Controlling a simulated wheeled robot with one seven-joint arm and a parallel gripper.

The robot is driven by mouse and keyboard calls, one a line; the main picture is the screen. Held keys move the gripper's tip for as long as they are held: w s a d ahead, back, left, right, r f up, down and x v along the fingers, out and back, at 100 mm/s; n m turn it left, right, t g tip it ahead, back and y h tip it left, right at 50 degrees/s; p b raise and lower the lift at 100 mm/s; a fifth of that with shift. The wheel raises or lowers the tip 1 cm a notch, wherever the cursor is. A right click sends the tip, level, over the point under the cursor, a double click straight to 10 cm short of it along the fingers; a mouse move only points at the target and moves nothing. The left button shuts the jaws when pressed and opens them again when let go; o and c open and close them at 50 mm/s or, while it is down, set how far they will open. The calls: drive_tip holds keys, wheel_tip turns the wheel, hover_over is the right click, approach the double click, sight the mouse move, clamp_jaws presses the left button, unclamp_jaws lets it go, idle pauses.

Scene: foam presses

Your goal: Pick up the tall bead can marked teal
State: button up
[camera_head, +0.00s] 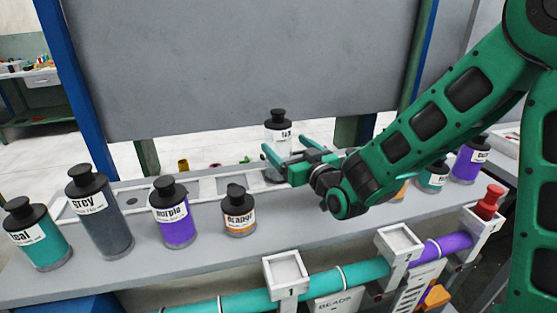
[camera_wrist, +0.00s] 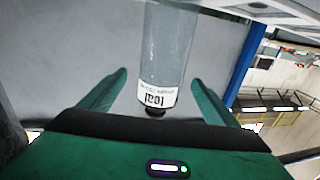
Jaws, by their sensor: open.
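A tall clear, greyish can (camera_head: 277,133) with a black lid stands upright at my gripper; its label is only partly readable. My gripper (camera_head: 285,148) is open in front of it. In the wrist view the same can (camera_wrist: 168,50) appears upside down, in line with the gap between the two green fingers; I cannot tell how deep it sits between them. A can with teal contents (camera_head: 40,243) and a label ending in "eal" stands at the far left. A smaller teal can (camera_head: 433,179) stands right of my arm, its label unclear.
On the grey bench stand a tall grey can (camera_head: 100,218), a purple can (camera_head: 176,222) and an orange can (camera_head: 239,218). Another purple can (camera_head: 469,162) stands at the right. A teal tube (camera_head: 245,301) runs along the front. A grey panel (camera_head: 240,60) rises behind.

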drive_tip(key=x, duration=0.5)
drive_tip(key=shift+w+a, duration=0.15)
drive_tip(key=shift+w, duration=0.05)
drive_tip(key=c, duration=2)
drive_tip(key=shift+r, duration=0.15)
